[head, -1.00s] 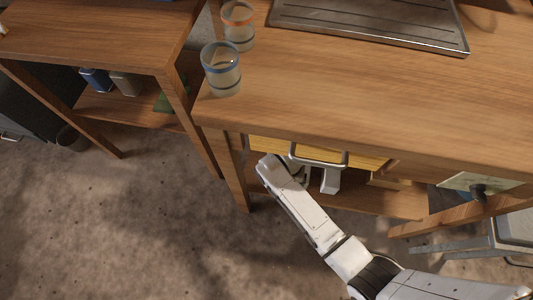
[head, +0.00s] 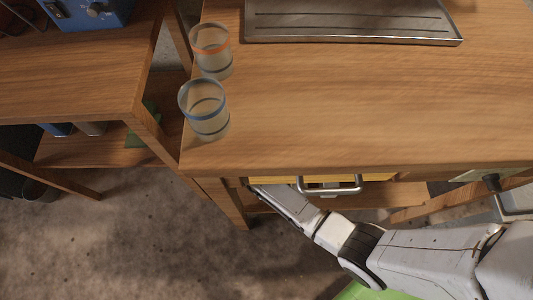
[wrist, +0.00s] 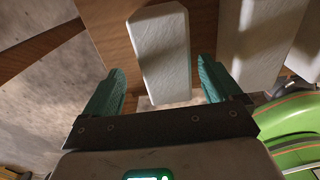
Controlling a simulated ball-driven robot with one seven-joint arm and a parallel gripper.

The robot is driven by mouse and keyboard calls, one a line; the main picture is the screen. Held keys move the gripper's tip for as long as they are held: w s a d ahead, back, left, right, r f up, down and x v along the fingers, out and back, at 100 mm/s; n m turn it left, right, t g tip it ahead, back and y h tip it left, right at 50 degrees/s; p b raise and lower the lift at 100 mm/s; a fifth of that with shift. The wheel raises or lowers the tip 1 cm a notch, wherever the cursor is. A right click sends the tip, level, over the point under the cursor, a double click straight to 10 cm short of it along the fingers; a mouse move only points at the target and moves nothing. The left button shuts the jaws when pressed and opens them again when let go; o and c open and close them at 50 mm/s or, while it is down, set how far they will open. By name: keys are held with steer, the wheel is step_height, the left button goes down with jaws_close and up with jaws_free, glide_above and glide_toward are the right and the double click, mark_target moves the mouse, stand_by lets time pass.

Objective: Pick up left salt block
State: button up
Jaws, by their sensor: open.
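In the wrist view a white, long salt block (wrist: 163,45) with bevelled edges lies against a brown wooden board, ahead of my gripper (wrist: 159,68). My gripper is open, with one teal finger to each side of this block's near end. I cannot tell whether the fingers touch it. A second white block (wrist: 262,40) lies to its right, beyond the right finger, and another white block (wrist: 306,48) shows at the right edge. In the head view the gripper end is hidden beneath the table edge, and the salt blocks cannot be made out.
The wooden table (head: 360,100) overhangs my arm. Its yellow drawer front has a metal handle (head: 330,188). Two glass jars, one blue-banded (head: 205,112) and one orange-banded (head: 212,52), stand at its left end. A metal tray (head: 350,22) lies at the back.

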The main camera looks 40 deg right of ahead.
steer(key=f, duration=0.1)
steer(key=f+b, duration=0.1)
steer(key=f, duration=0.1)
steer(key=f+b, duration=0.1)
steer(key=f, duration=0.1)
steer(key=shift+s+d+f, duration=0.15)
steer(key=shift+d+f, duration=0.05)
steer(key=shift+d, duration=0.1)
steer(key=shift+c, duration=0.2)
steer(key=c, duration=1.7)
steer(key=shift+r, duration=0.15)
jaws_close()
